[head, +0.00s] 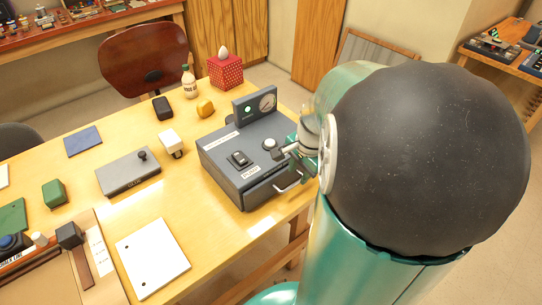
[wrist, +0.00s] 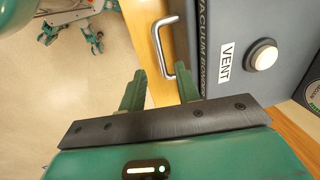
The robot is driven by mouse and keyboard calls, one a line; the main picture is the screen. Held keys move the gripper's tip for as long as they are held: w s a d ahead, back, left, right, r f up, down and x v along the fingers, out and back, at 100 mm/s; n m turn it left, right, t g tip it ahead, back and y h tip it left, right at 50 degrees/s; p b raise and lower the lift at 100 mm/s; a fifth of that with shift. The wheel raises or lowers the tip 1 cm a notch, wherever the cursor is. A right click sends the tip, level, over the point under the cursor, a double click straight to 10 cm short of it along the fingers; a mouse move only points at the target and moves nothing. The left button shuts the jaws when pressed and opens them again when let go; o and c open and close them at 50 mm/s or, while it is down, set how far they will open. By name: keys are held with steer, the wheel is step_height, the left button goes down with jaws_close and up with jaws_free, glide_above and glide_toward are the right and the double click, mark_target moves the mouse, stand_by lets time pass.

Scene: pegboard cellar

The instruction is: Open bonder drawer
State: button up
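The vacuum bonder (head: 222,151) is a dark grey box on the wooden table, with a gauge panel on top. Its drawer handle (head: 289,184) is a metal bar on the side facing my arm. The drawer looks shut. The handle also shows in the wrist view (wrist: 158,45), just ahead of my gripper. My gripper (wrist: 160,72) is open, its two green fingers apart on either side of the handle's near end. I cannot tell whether they touch it. In the head view my gripper (head: 284,153) is at the bonder's right edge, partly hidden by my arm.
A grey plate with a black knob (head: 128,172), a white block (head: 171,143), a yellow object (head: 205,108) and a red dotted box (head: 225,72) stand on the table. A white sheet (head: 152,258) lies nearer. A white button (wrist: 263,55) beside a VENT label is on the bonder.

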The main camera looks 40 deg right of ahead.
mark_target(294, 184)
steer(key=shift+w+a+f, duration=0.1)
steer(key=shift+w+f, duration=0.15)
steer(key=shift+f, duration=0.9)
steer(key=shift+w+a+f, duration=0.1)
steer(key=shift+w+f, duration=0.1)
steer(key=shift+f, duration=0.9)
jaws_close()
